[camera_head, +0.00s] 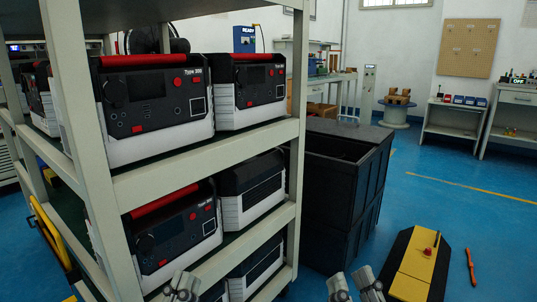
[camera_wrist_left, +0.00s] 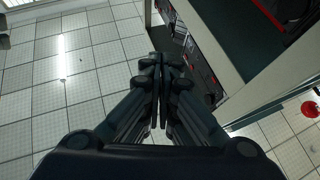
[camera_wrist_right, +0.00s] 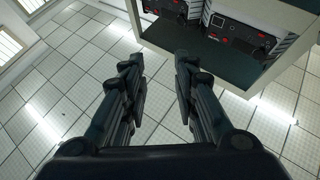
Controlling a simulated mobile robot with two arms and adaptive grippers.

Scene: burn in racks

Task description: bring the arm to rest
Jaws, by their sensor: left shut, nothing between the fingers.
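My left gripper (camera_head: 183,286) shows at the bottom edge of the head view, in front of the rack's lower shelf edge. In the left wrist view (camera_wrist_left: 160,85) its fingers are together with nothing between them. My right gripper (camera_head: 353,287) shows further right at the bottom edge, over the blue floor. In the right wrist view (camera_wrist_right: 157,85) its fingers stand apart, and the gap between them is empty. Most of both arms is out of the head view.
A cream rack (camera_head: 205,163) with several red-handled units, one labelled Type 200 (camera_head: 152,106), fills the left. A black crate stack (camera_head: 345,180) stands beside it. A yellow-black floor device (camera_head: 417,262) and an orange tool (camera_head: 471,267) lie at right. Blue floor (camera_head: 460,215) is open beyond.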

